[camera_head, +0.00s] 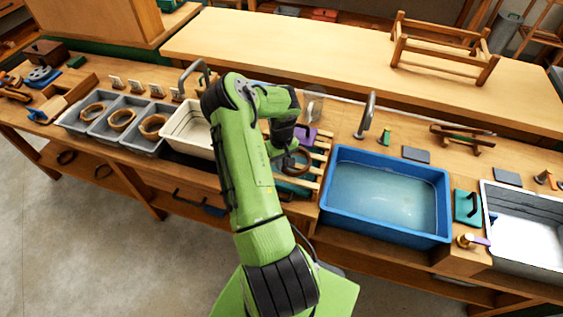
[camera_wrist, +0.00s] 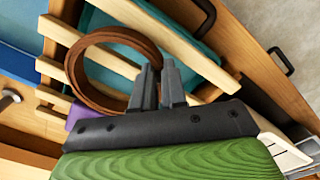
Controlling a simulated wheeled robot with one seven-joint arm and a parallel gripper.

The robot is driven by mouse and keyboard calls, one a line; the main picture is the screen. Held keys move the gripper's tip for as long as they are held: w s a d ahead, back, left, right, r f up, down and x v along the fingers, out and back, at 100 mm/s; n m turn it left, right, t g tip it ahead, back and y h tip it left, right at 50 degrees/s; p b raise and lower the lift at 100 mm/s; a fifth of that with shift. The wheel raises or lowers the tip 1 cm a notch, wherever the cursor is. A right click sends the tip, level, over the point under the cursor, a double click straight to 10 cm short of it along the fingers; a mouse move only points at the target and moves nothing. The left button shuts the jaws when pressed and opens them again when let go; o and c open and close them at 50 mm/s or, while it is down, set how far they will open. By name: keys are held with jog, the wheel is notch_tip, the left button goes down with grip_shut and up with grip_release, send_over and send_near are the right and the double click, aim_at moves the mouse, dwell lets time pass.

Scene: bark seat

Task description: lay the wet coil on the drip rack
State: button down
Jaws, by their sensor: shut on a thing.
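A brown bark coil (camera_wrist: 76,78) is in the jaws of my gripper (camera_wrist: 161,70), which is shut on one side of the ring. In the wrist view the coil lies across the pale slats of the drip rack (camera_wrist: 180,47); I cannot tell whether it touches them. In the head view my gripper (camera_head: 296,150) is over the drip rack (camera_head: 318,157), between the white tub and the blue basin. The coil (camera_head: 302,164) is partly hidden there by my arm. A teal tray (camera_wrist: 203,35) shows under the slats.
A blue basin of water (camera_head: 333,205) stands right of the rack. A white tub (camera_head: 185,128) is to the left, beside grey trays (camera_head: 143,143) with several coils. A tap (camera_head: 367,112) stands behind the basin. A purple item (camera_wrist: 80,113) is by the rack.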

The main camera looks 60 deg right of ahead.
jog(key=c, duration=1.2)
grip_release()
jog(key=shift+f, duration=0.15)
jog(key=shift+o, duration=0.2)
